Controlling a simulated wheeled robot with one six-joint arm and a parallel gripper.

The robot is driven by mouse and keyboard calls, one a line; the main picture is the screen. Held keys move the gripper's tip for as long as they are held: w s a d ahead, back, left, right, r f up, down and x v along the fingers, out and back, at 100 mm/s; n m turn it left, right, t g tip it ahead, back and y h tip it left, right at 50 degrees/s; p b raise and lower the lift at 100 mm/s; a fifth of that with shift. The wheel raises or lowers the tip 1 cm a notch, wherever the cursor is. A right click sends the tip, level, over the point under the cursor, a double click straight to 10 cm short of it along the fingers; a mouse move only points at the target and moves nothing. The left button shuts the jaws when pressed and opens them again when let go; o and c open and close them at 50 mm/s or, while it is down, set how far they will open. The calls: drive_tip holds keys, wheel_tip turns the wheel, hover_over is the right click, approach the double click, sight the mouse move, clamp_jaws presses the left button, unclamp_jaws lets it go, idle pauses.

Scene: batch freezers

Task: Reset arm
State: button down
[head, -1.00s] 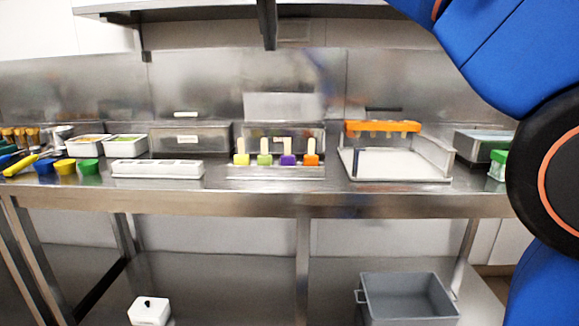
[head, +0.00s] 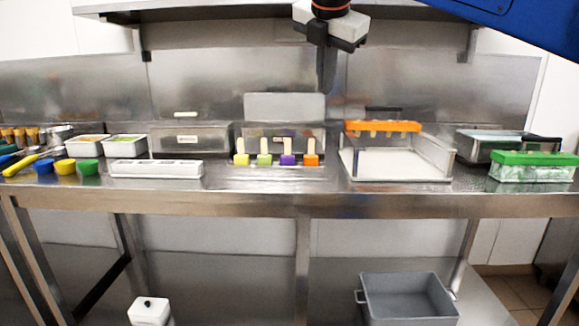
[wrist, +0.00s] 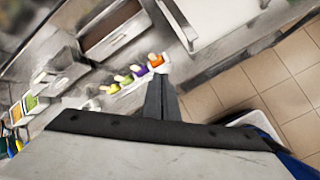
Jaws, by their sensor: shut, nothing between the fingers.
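My gripper (head: 326,85) hangs at the top middle of the head view, pointing down, above and behind the colored pops in the picture. Its fingers are together with nothing between them. In the wrist view the closed fingers (wrist: 162,98) point toward the steel table. My blue arm (head: 530,25) crosses the upper right corner of the head view. The gripper is in the air, apart from everything on the table.
A steel table (head: 260,205) carries a row of pops (head: 288,159), a white mold (head: 156,169), an orange-topped rack (head: 383,127) and a green-lidded box (head: 533,167). A shelf (head: 200,12) hangs above. A grey bin (head: 408,299) stands below.

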drive_tip(key=s+d+f+m+g, duration=0.1)
drive_tip(key=s+d+f+m, duration=0.5)
drive_tip(key=f, duration=0.4)
drive_tip(key=s+d+f+m+g, duration=0.1)
drive_tip(key=s+d+f+m, duration=0.3)
drive_tip(key=d+f+m, duration=0.45)
drive_tip(key=s+d+f+m, duration=0.3)
drive_tip(key=s+f+m, duration=0.3)
drive_tip(key=f, duration=0.6)
drive_tip(key=s+d+f+m, duration=0.4)
drive_tip(key=s+f+m, duration=0.3)
drive_tip(key=f, duration=0.6)
drive_tip(key=shift+s+f+y, duration=0.15)
drive_tip(key=shift+s+y, duration=0.15)
drive_tip(key=shift+s, duration=0.85)
